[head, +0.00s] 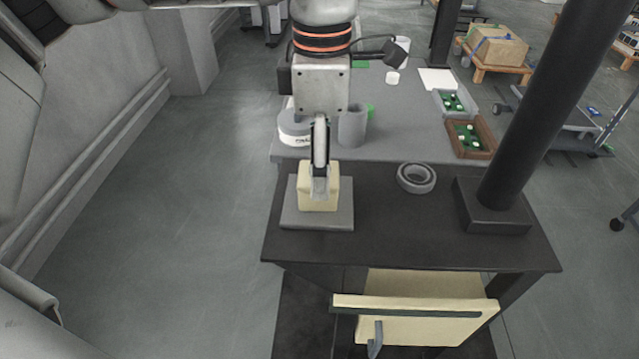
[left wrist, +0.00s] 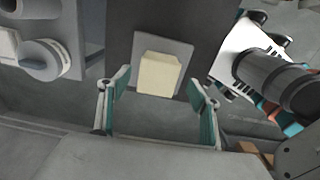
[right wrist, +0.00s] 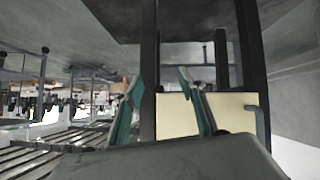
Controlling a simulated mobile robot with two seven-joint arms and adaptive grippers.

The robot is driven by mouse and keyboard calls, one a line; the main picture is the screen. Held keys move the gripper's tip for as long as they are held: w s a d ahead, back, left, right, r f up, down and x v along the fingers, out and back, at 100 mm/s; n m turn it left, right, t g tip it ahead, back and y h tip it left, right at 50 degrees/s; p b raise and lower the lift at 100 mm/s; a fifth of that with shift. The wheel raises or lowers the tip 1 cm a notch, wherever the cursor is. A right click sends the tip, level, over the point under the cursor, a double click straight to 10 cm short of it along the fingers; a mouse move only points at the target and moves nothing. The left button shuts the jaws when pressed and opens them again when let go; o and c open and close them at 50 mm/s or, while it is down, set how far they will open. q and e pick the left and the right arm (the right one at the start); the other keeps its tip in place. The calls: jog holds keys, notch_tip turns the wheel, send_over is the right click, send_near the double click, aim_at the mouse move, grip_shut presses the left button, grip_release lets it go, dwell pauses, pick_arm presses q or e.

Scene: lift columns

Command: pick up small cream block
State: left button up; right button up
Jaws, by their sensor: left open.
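The small cream block (head: 318,194) stands on a flat grey plate (head: 290,217) at the left end of the dark tabletop. My left gripper (head: 320,180) is directly over the block in the head view, seen edge-on, and hides part of it. In the left wrist view the left gripper (left wrist: 160,78) is open, with the cream block (left wrist: 160,73) showing between its separated fingertips. I cannot tell whether the tips reach down beside the block. My right gripper (right wrist: 160,76) is open and empty, low in front of a cream drawer (right wrist: 232,112).
A grey ring (head: 416,178) and a black column (head: 495,205) stand right of the block. Behind are a grey cup (head: 352,126), a white round device (head: 294,128) and trays (head: 470,150). The cream drawer (head: 415,318) juts out below the front edge. Floor at left is clear.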

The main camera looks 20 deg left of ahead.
pick_arm(q)
jog(key=f, duration=0.4)
jog(key=shift+w+a+f+b, duration=0.1)
jog(key=shift+a+f+b, duration=0.2)
jog(key=shift+b, duration=0.1)
jog(key=shift+r, duration=0.1)
jog(key=c, duration=1.4)
jog(key=shift+r, duration=0.1)
jog(key=shift+c, duration=0.2)
pick_arm(e)
jog(key=shift+w+a, duration=0.15)
jog(key=shift+w, duration=0.1)
pick_arm(q)
jog(key=shift+r, duration=0.1)
notch_tip(320, 180, up, 20)
jog(key=p, duration=0.4)
pick_arm(e)
jog(key=shift+s+r, duration=0.1)
jog(key=shift+r, duration=0.8)
